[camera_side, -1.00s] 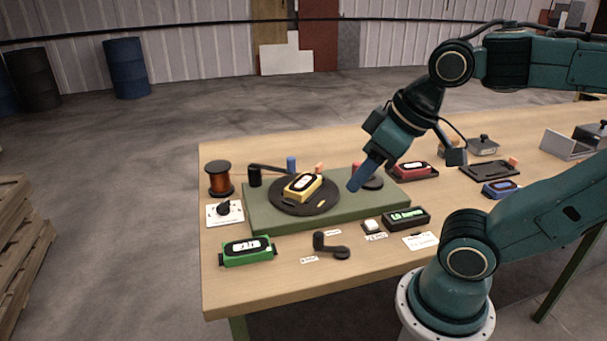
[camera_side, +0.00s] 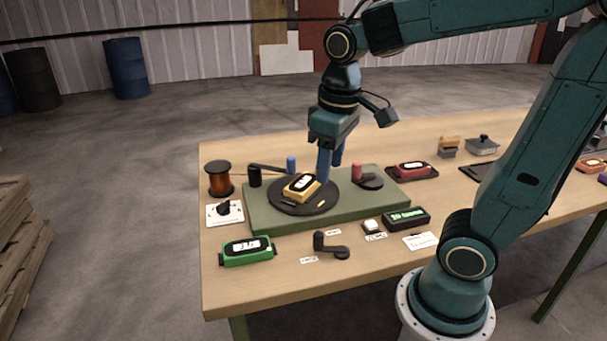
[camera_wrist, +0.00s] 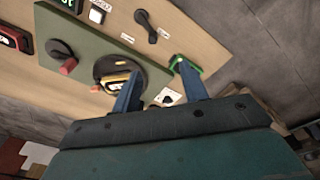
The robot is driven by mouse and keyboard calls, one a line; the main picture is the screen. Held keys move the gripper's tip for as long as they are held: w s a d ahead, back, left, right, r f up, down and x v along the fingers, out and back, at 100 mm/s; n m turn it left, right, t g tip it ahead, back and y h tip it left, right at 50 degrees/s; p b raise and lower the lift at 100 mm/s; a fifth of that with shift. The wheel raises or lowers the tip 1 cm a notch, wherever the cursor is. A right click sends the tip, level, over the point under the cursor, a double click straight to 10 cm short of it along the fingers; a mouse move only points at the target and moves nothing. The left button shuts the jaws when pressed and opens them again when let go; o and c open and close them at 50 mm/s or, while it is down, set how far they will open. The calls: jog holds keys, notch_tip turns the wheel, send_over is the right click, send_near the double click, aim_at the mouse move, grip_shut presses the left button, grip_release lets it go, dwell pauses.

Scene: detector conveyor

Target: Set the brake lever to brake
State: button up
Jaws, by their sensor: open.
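A small black lever (camera_side: 331,246) sits on the table in front of the green base plate, its upright knob at the left end of its arm. Two small white labels lie beside it, one behind (camera_side: 333,232) and one in front (camera_side: 309,260); their print is too small to read. The lever also shows in the wrist view (camera_wrist: 147,26), near the top. My gripper (camera_side: 330,170) points down with its blue fingers apart and empty, above the back right of the black turntable (camera_side: 329,200). It is behind and above the lever, apart from it. The fingers also show in the wrist view (camera_wrist: 157,70).
A yellow device (camera_side: 301,187) lies on the turntable, on the green base plate (camera_side: 262,213). Cranks with blue (camera_side: 291,164) and red (camera_side: 357,171) knobs stand behind. A green device (camera_side: 247,251), a white switch plate (camera_side: 224,213) and a display box (camera_side: 407,218) surround the lever.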

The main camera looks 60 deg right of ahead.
aim_at(318, 234)
jog(key=w+d+f+g, duration=0.3)
jog(key=w+f+g, duration=0.2)
jog(key=w+f, duration=0.3)
jog(key=shift+w+f+g, duration=0.3)
jog(key=shift+f+g, duration=0.1)
jog(key=x, duration=1.3)
jog(key=shift+s+a+f, duration=0.1)
jog(key=shift+a+f, duration=0.15)
jog(key=shift+f, duration=0.15)
jog(key=shift+c, duration=0.2)
grip_shut()
